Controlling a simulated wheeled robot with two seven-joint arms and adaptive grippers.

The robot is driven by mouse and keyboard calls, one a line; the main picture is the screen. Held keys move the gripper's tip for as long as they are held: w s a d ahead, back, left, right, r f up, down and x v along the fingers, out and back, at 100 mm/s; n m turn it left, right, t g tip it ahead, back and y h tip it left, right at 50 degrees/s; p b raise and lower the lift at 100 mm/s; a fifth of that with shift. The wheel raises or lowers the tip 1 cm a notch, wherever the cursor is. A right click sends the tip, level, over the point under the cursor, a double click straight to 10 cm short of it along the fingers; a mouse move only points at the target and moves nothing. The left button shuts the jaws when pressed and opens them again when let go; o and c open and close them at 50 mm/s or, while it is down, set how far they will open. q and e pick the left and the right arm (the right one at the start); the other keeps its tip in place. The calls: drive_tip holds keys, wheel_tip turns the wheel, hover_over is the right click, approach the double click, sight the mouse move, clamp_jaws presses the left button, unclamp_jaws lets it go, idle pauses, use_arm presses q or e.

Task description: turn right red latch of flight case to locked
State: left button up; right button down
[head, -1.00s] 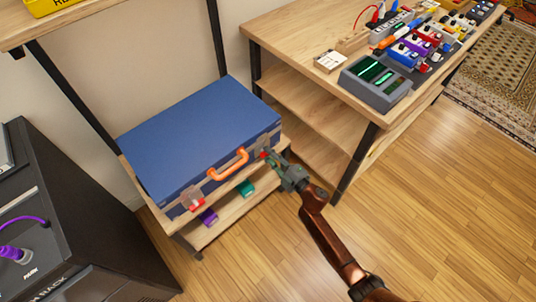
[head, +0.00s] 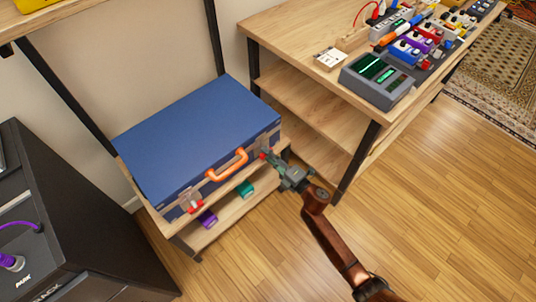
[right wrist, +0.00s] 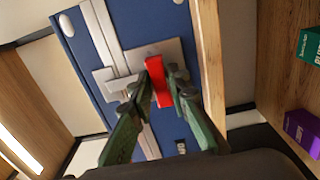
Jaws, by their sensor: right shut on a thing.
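The blue flight case (head: 200,130) lies on a wooden shelf, with an orange handle (head: 227,165) on its front. Its right red latch (right wrist: 158,80) sits on a metal plate in the right wrist view. My right gripper (right wrist: 160,92) is shut on this latch, one finger on each side of it. In the head view the right gripper (head: 272,160) reaches the case's front right from below, hiding most of the latch. The left red latch (head: 195,207) shows at the front left corner. My left gripper is not in view.
A purple box (head: 207,218) and a teal box (head: 245,188) stand on the lower shelf. A wooden table (head: 300,45) with pedals and a grey device (head: 377,80) is at the right. A black rack (head: 75,220) is at the left. The floor in front is clear.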

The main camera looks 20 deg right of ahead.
drive_tip(key=shift+d, duration=0.1)
drive_tip(key=c, duration=1.8)
unclamp_jaws()
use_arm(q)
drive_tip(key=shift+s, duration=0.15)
use_arm(e)
drive_tip(key=v, duration=1.2)
